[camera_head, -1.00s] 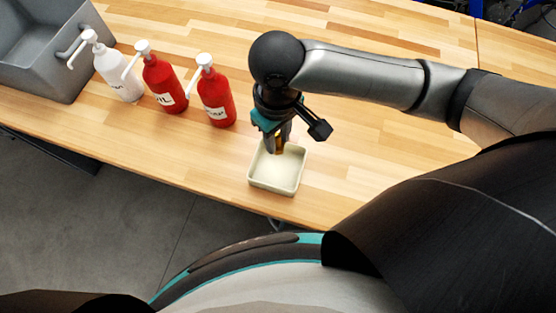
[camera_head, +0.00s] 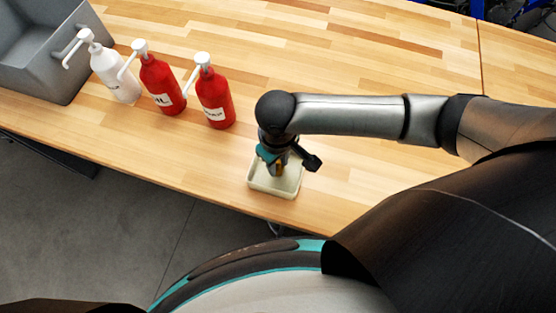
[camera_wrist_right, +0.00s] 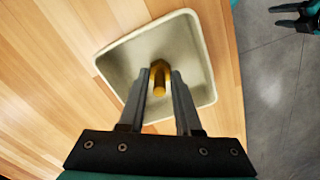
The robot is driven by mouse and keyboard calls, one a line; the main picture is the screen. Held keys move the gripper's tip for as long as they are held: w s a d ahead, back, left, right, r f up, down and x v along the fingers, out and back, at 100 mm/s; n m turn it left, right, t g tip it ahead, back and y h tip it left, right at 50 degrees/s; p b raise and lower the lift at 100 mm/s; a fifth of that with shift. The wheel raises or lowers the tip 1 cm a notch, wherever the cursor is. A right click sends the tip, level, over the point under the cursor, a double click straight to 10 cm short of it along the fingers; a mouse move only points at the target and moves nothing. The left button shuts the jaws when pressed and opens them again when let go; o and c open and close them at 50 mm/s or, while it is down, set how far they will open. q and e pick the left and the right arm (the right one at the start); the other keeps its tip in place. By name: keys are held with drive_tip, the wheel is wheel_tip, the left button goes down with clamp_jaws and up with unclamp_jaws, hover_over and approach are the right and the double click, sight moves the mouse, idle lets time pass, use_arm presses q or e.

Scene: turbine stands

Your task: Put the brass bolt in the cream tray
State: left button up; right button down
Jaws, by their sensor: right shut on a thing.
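The cream tray (camera_head: 262,187) sits on the wooden table near its front edge; it also shows in the right wrist view (camera_wrist_right: 118,62). My right gripper (camera_head: 278,172) points down into the tray. In the right wrist view the brass bolt (camera_wrist_right: 160,78) is between the fingertips of my right gripper (camera_wrist_right: 159,84), which is shut on it. The bolt is inside the tray's outline; I cannot tell whether it touches the tray floor. In the head view the bolt is mostly hidden by the fingers. My left gripper is not in the head view.
Two red pump bottles (camera_head: 214,100) (camera_head: 160,84) and a white pump bottle (camera_head: 116,76) stand left of the tray. A grey bin (camera_head: 38,50) is at the far left. The wooden table (camera_head: 350,60) is clear behind my right arm.

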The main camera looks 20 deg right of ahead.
drive_tip(key=c, duration=0.6)
unclamp_jaws()
drive_tip(key=shift+f, duration=0.1)
wheel_tip(320, 180, up, 12)
drive_tip(key=p, duration=0.1)
drive_tip(key=shift+p, duration=0.4)
drive_tip(key=shift+a, duration=0.1)
